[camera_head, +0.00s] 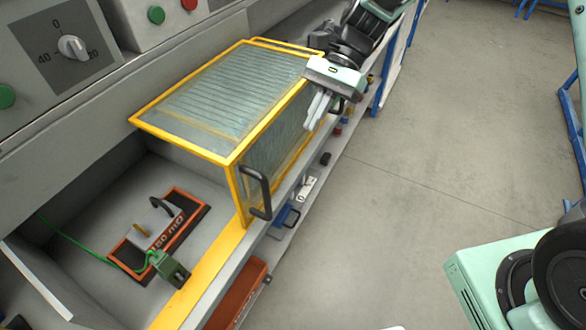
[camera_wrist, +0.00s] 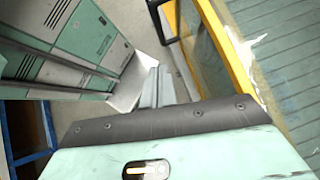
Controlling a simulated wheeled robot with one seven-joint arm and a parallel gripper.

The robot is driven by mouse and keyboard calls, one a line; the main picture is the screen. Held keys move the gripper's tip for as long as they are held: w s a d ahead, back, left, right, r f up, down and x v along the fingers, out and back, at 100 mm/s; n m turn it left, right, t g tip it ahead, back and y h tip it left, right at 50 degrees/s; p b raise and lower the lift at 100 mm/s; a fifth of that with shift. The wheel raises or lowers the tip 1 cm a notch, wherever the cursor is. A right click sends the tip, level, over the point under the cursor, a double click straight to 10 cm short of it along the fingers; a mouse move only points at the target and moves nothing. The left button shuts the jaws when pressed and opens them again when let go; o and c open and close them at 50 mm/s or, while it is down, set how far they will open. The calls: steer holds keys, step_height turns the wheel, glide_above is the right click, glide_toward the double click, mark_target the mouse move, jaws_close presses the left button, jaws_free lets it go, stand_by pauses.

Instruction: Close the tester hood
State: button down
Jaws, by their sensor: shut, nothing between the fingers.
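The tester hood (camera_head: 225,90) is a yellow-framed box with clear, wire-lined panels. It covers the far part of the bench bay, and the near part is uncovered. A black handle (camera_head: 258,192) is on its aisle-side face at the near end. My gripper (camera_head: 317,112) is shut and empty, pointing down beside the far end of the hood's aisle side, away from that handle. In the wrist view my fingers (camera_wrist: 157,86) are beside the hood's yellow frame (camera_wrist: 228,45), with a black handle (camera_wrist: 163,17) ahead. I cannot tell whether the fingers touch the hood.
In the open bay lie an orange-framed device (camera_head: 155,235) and a green clamp (camera_head: 168,268) on a green cable. A control panel with a knob (camera_head: 72,47) stands behind. An orange-red bin (camera_head: 238,295) sits below the bench.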

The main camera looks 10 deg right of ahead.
steer(key=s+a+r+p+x, duration=0.1)
steer(key=r+p+x, duration=0.1)
steer(key=x, duration=1)
steer(key=shift+s+a+f+p, duration=0.25)
steer(key=shift+a+f+p, duration=0.15)
steer(key=shift+p, duration=0.35)
steer(key=shift+a, duration=0.2)
